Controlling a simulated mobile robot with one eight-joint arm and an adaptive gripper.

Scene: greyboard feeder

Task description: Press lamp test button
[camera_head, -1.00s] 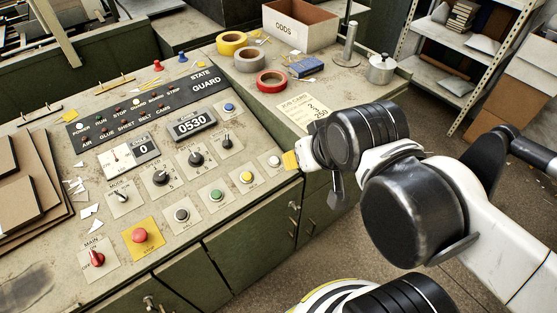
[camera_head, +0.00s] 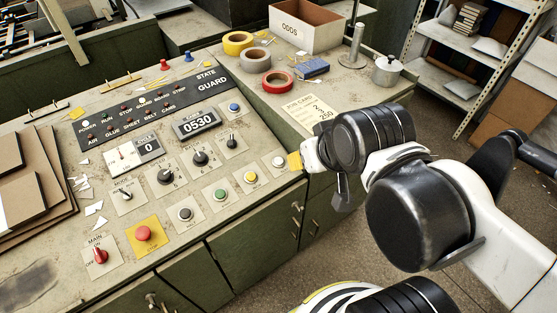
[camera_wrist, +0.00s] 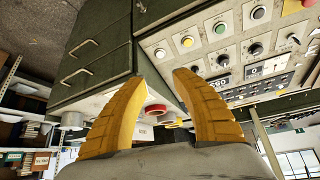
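The sloped control panel (camera_head: 125,225) carries several push buttons with small labels too blurred to read, so I cannot tell which is the lamp test. A white button (camera_head: 278,161) sits at the panel's right edge. Left of it are a yellow button (camera_head: 250,177), a green button (camera_head: 220,195) and a dark button (camera_head: 185,214). A blue button (camera_head: 234,107) is higher up. My gripper's yellow fingers (camera_wrist: 160,80) are apart and empty. In the head view a yellow fingertip shows just right of the white button, which also appears beyond the fingers in the wrist view (camera_wrist: 160,53).
A red mushroom button (camera_head: 143,233) on a yellow plate and a red main switch (camera_head: 101,256) are at the lower left. Rotary knobs (camera_head: 165,176) stand up mid-panel. Tape rolls (camera_head: 276,82), an ODDS box (camera_head: 304,27) and a metal post (camera_head: 354,45) are behind.

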